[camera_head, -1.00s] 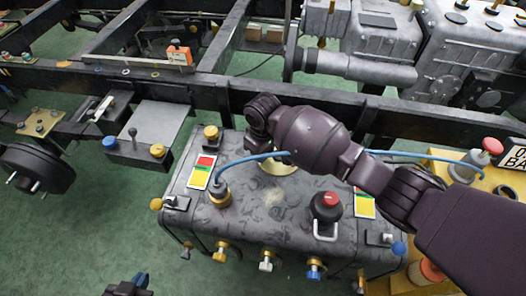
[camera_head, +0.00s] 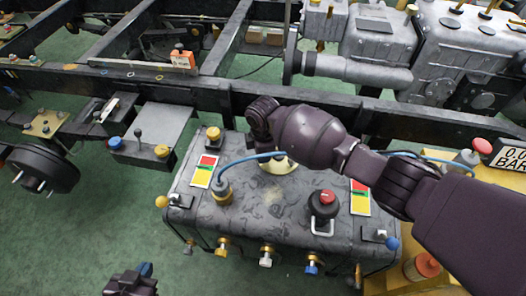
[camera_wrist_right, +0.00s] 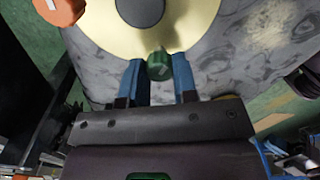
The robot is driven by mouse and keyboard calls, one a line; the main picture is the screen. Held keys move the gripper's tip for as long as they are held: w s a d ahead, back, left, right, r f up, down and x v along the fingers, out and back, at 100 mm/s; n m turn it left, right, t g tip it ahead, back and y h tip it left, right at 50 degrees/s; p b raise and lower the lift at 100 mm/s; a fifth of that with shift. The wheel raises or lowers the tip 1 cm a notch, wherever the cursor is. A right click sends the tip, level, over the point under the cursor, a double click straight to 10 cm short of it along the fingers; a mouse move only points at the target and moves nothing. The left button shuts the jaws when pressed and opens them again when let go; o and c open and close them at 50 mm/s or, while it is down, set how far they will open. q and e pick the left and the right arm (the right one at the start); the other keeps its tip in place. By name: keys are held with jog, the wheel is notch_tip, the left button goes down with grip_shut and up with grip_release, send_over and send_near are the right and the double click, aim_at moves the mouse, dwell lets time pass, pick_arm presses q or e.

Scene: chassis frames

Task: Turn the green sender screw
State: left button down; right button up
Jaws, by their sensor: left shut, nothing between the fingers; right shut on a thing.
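The green sender screw (camera_wrist_right: 158,64) sits at the near edge of a pale brass disc (camera_wrist_right: 195,22) in the right wrist view. My right gripper (camera_wrist_right: 158,78) is shut on the screw, with one blue finger on each side of it. In the head view the disc (camera_head: 279,166) shows partly on top of the dark tank (camera_head: 262,205), and my right arm hides the screw and the right gripper. My left gripper (camera_head: 146,271) is at the bottom left of the head view, shut and empty, in front of the tank and apart from it.
A blue hose runs from a brass fitting (camera_head: 223,192) on the tank. A red-topped black cap (camera_head: 324,204) stands to the right. Coloured labels (camera_head: 203,171) and several valves line the tank. Dark chassis rails (camera_head: 185,85) lie behind. Green floor is free at the lower left.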

jog(key=shift+n, duration=2.2)
jog(key=o, duration=0.9)
jog(key=shift+o, duration=0.2)
jog(key=shift+r, duration=0.1)
